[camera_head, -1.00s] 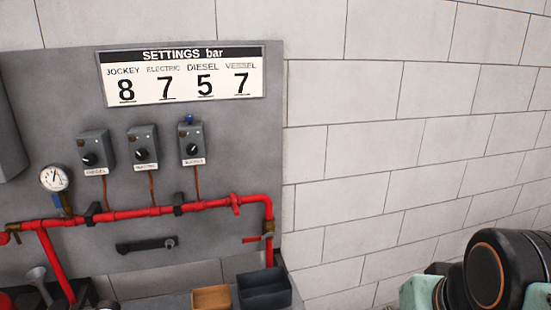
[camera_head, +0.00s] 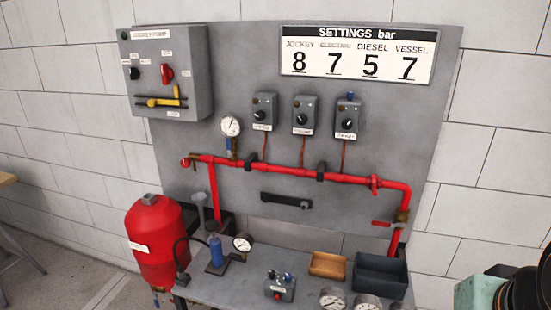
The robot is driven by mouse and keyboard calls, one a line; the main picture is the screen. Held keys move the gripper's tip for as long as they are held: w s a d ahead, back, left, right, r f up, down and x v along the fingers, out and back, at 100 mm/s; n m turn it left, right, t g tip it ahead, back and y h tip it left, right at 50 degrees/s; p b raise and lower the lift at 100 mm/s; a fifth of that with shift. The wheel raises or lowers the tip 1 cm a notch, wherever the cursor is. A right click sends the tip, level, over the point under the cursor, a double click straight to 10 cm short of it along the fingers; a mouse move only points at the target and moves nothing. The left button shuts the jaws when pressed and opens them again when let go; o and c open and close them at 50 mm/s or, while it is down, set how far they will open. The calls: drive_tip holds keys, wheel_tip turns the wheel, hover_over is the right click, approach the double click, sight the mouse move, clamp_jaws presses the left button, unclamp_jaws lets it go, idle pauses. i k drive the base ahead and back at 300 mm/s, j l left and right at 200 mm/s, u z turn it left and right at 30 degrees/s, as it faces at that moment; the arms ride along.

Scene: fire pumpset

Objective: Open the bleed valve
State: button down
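A small valve with a brass body (camera_head: 402,215) sits on the vertical drop at the right end of the red pipe (camera_head: 290,169). Its red lever (camera_head: 382,223) points left, across the pipe. No label marks it as the bleed valve, so I cannot be sure it is that one. Another small red fitting (camera_head: 186,162) is at the pipe's left end. My gripper's fingers are not in view; only a teal and black part of my arm shows at the bottom right, apart from the pipe.
A grey bench (camera_head: 225,288) below holds a wooden tray (camera_head: 328,264), a dark bin (camera_head: 381,275) and several gauges. A red tank (camera_head: 156,243) stands at left. A control box (camera_head: 166,72) juts from the panel. Open floor shows at lower left.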

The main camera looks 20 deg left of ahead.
sight(185, 163)
drive_tip(key=u, duration=1.55)
